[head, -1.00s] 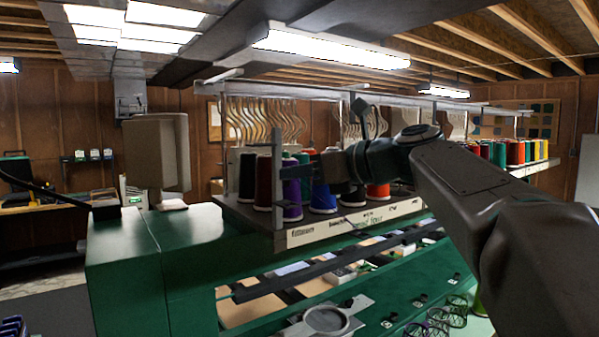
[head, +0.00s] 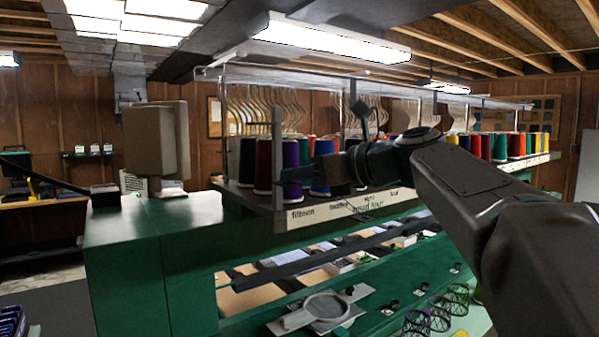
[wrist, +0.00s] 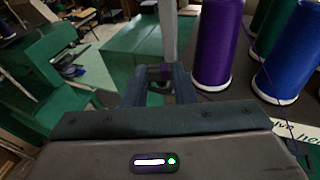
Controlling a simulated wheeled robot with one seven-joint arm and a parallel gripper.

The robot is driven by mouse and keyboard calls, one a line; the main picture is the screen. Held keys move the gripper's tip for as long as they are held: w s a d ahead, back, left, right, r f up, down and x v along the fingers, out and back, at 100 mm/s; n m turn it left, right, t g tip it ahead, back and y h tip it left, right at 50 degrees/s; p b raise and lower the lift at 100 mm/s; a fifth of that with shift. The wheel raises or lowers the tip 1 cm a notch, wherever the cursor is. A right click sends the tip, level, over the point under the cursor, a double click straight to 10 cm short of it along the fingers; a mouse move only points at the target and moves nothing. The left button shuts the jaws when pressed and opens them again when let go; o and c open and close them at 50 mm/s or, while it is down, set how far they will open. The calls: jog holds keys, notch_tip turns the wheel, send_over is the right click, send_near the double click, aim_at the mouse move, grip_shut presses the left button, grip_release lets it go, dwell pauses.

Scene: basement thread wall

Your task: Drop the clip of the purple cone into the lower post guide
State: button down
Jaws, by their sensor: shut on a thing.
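The purple cone (head: 291,159) stands upright on the thread rack just behind a grey vertical post (head: 277,150). In the wrist view the purple cone (wrist: 218,42) is right of my fingers and the post (wrist: 168,35) rises just beyond them. My gripper (head: 288,177) reaches in from the right, in front of the cone, with its tips close to the post. I cannot make out the lower post guide clearly, nor whether the clip touches the post.
Several other cones stand close by, including a dark red cone (head: 263,165) and a blue cone (head: 320,177). A white labelled strip (head: 345,208) runs along the rack's front edge. The green machine (head: 150,260) lies below, with a round grey plate (head: 322,308) in front.

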jog(key=shift+f, duration=0.1)
dwell(0.5)
jog(key=c, duration=1.1)
grip_release()
jog(key=shift+s, duration=0.1)
jog(key=v, duration=1.3)
jog(key=s+a+f+n+g+h, duration=0.1)
jog(key=s+f+n+g+h, duration=0.3)
jog(key=f, duration=0.8)
jog(key=s+f+n+t+h, duration=0.15)
jog(key=f+n, duration=0.35)
jog(key=f, duration=0.6)
jog(key=s+d+f+n+g+h, duration=0.1)
jog(key=s+f+n+h, duration=0.1)
jog(key=f+n, duration=0.3)
jog(key=s+d+f+n+g+h, duration=0.1)
jog(key=s+f+n+h, duration=0.2)
jog(key=s+f+n, duration=0.2)
jog(key=s+d+f+n+g+h, duration=0.1)
jog(key=s+f+n, duration=0.3)
jog(key=f, duration=0.5)
jog(key=shift+d+f+n+h, duration=0.1)
jog(key=shift+d+n+h, duration=0.25)
jog(key=shift+n+h, duration=0.55)
